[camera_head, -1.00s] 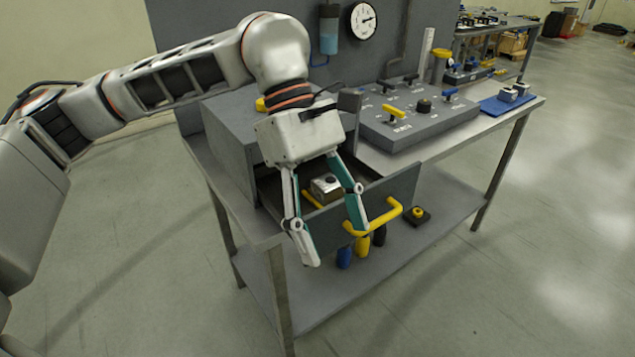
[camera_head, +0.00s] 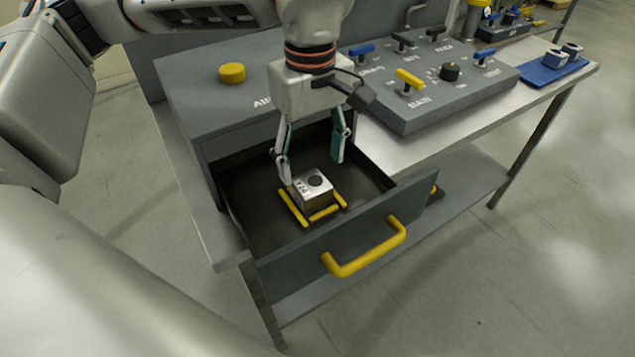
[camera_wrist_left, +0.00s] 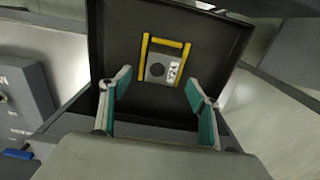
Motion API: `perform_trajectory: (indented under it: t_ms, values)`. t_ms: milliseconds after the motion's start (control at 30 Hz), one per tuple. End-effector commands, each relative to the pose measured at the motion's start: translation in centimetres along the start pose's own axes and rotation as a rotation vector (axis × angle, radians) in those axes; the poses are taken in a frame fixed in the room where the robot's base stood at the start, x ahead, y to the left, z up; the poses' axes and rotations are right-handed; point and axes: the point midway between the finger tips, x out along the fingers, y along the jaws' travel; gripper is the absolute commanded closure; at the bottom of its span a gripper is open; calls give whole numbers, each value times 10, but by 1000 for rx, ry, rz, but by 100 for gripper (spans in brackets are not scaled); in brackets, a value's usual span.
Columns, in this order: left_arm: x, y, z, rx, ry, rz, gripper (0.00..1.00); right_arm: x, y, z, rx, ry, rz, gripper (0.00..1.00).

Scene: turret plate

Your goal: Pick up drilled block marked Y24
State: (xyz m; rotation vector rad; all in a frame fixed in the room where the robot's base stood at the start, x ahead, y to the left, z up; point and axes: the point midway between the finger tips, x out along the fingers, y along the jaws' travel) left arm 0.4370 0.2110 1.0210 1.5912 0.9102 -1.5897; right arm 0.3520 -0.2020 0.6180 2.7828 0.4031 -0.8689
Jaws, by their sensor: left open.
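The drilled block (camera_head: 313,187) is a small silver-grey block with a dark round hole on top. It sits in the open drawer (camera_head: 246,213), inside a yellow frame (camera_head: 325,212). Its white label reads Y24 in the left wrist view, where the block (camera_wrist_left: 158,66) lies beyond my fingertips. My left gripper (camera_head: 312,170) is open and empty, pointing down just above and behind the block, fingers spread to either side. The left wrist view shows both fingers (camera_wrist_left: 158,82) apart. I cannot tell the exact height gap. My right gripper is not in view.
The drawer has a yellow handle (camera_head: 365,247) on its front and dark walls around the block. A control panel (camera_head: 430,95) with levers and a knob stands to the right.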

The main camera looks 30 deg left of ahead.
Motion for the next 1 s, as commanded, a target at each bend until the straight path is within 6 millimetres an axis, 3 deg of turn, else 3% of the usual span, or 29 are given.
perform_trajectory:
  t_ms: [433,767,967,1000]
  values:
    - [56,-4,2,-1,-3,-2,39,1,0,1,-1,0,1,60]
    - [62,-3,2,-1,-1,2,39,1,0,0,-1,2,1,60]
    - [62,-3,2,-1,-1,1,88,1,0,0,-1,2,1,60]
    - [62,-3,2,-1,-1,1,92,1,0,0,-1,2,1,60]
